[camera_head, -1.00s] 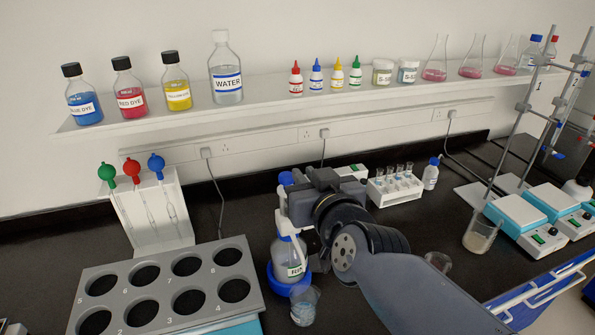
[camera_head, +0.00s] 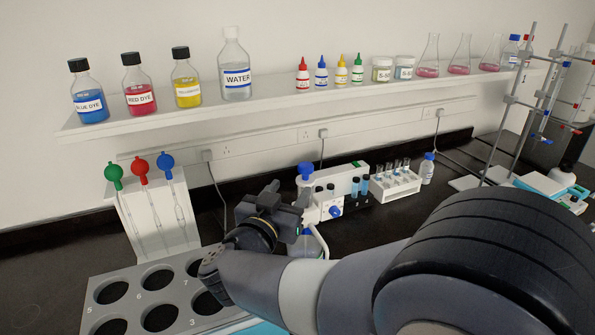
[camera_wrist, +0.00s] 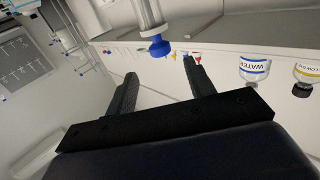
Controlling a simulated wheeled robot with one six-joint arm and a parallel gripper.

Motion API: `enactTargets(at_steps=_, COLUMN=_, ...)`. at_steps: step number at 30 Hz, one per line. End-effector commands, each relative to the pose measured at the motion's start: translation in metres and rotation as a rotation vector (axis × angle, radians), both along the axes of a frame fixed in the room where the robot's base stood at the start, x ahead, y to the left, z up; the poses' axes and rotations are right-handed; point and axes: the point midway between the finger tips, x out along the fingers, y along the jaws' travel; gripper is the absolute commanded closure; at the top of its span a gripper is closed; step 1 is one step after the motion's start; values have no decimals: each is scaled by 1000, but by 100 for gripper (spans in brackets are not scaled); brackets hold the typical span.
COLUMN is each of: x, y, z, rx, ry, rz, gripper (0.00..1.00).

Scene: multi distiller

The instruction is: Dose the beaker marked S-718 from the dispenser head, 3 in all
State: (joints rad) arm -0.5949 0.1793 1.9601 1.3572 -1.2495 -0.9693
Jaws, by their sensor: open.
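The dispenser head is a white body with a blue top knob (camera_head: 305,170) on a clear bottle (camera_head: 306,246), right of centre in the head view. The bottle is mostly hidden by my arm. My gripper (camera_head: 290,197) is open and empty, beside the white body and lower than the knob in the head view. In the wrist view, which looks upside down, the blue knob (camera_wrist: 160,46) appears beyond and between my open fingers (camera_wrist: 160,72), apart from them. The beaker marked S-718 cannot be made out; no such marking is readable.
A grey rack with numbered holes (camera_head: 136,278) lies at the left front. A stand with coloured pipette bulbs (camera_head: 140,170) is behind it. A white rack of small tubes (camera_head: 396,184) stands right of the dispenser. Bottles line the shelf (camera_head: 275,107). My arm covers the right front.

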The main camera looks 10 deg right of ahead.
Motion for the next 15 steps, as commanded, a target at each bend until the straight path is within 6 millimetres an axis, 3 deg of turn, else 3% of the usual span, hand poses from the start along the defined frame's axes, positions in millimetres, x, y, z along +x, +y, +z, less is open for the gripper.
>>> enactTargets(at_steps=15, x=68, y=-46, z=1, rx=0, ry=0, rz=-1, gripper=49)
